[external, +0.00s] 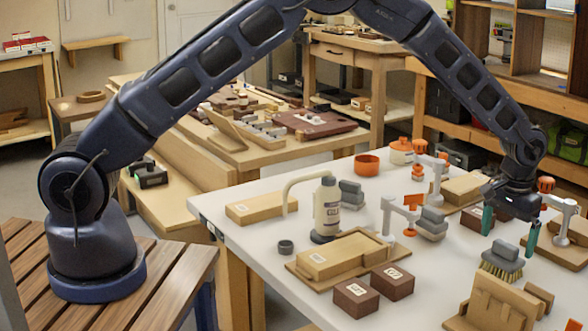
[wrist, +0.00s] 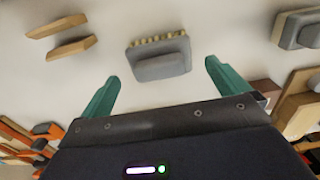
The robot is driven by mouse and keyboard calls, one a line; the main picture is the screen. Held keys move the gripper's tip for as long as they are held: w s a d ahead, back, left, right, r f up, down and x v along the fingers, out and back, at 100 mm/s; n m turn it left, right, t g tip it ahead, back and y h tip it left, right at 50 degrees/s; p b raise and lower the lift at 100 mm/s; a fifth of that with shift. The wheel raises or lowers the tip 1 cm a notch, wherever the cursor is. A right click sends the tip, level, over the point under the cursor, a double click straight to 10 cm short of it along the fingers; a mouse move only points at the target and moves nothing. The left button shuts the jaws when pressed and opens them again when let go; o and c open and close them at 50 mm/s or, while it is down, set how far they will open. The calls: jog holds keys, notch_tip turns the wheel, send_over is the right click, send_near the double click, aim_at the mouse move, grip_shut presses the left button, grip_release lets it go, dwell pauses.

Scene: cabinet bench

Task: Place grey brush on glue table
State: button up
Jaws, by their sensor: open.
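The grey brush (external: 502,260) has a grey back and pale bristles and lies on the white table (external: 430,268) on the right. It also shows in the wrist view (wrist: 160,60), ahead of and between my fingertips. My gripper (external: 510,230) hangs just above the brush with its two teal fingers apart. In the wrist view its fingers (wrist: 162,72) are spread and hold nothing. A cream glue bottle (external: 327,205) with a curved tube stands on the same white table.
Dark brown blocks (external: 392,281), a wooden tray with a block (external: 343,256) and orange-handled clamps (external: 400,212) stand left of the brush. Wooden pieces (external: 495,303) lie in front. A clamp on a wooden base (external: 562,232) is close on the right. Some white tabletop left of the brush is clear.

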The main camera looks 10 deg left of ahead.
aim_at(505, 243)
notch_tip(505, 243, up, 7)
jog(key=shift+r, duration=0.1)
jog(key=shift+w+a+r, duration=0.1)
jog(key=w+a+r+n, duration=0.1)
jog(key=w+a+r, duration=0.7)
jog(key=w, duration=0.1)
jog(key=w+a+r+n, duration=0.1)
jog(key=w+a+r, duration=0.4)
jog(key=a, duration=0.5)
jog(key=w+a+r+n+t+h, duration=0.1)
jog(key=w+a+r, duration=0.1)
jog(key=a+r, duration=0.7)
jog(key=w+a+r+n, duration=0.1)
jog(key=w+a+r, duration=0.25)
jog(key=a, duration=0.85)
jog(key=s+a+r+n+t, duration=0.1)
jog(key=s+a+r, duration=0.1)
jog(key=a, duration=0.6)
jog(key=s+a+r+n, duration=0.1)
jog(key=s+a+r, duration=0.1)
jog(key=a, duration=0.6)
jog(key=s+a+r+t, duration=0.1)
jog(key=s+a+r, duration=0.1)
jog(key=a, duration=0.7)
jog(key=s+a+f+n+t+y, duration=0.1)
jog(key=s+a+f+n, duration=0.2)
jog(key=s+a, duration=1.2)
jog(key=shift+s+a+f+t, duration=0.25)
jog(key=shift+a+f+t, duration=0.05)
jog(key=shift+f, duration=0.25)
